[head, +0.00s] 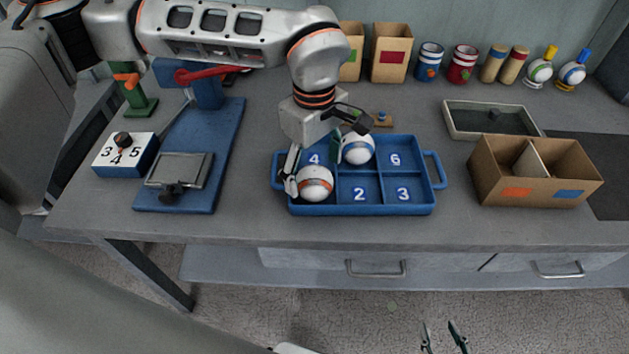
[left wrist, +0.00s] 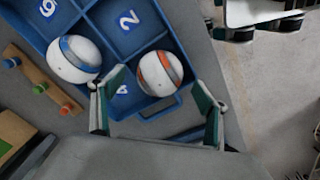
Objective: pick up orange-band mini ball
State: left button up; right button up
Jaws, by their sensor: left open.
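The orange-band mini ball (head: 315,184) is white and sits in the front-left compartment of the blue tray (head: 386,210). It also shows in the left wrist view (left wrist: 160,73). My left gripper (head: 314,166) is open above the tray's left end. In the left wrist view its fingertips (left wrist: 161,84) lie on either side of the orange-band ball, with no clear grip on it. How close the fingers are to the ball's surface is hard to tell. My right gripper (head: 443,338) shows only its fingertips at the bottom edge, spread apart and empty.
A blue-band ball (head: 358,149) sits in the back-middle compartment, close to one left finger. The press (head: 190,160) with a blue base stands left, beside a numbered dial box (head: 124,157). A cardboard box (head: 535,185) and a grey tray (head: 490,119) stand right.

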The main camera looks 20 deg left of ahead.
pick_arm(q)
notch_tip(320, 180, down, 2)
jog(key=shift+f, duration=0.1)
jog(key=c, duration=1.2)
pick_arm(e)
jog(key=shift+w+r, duration=0.25)
jog(key=shift+w, duration=0.35)
pick_arm(q)
jog(key=shift+r, duration=0.2)
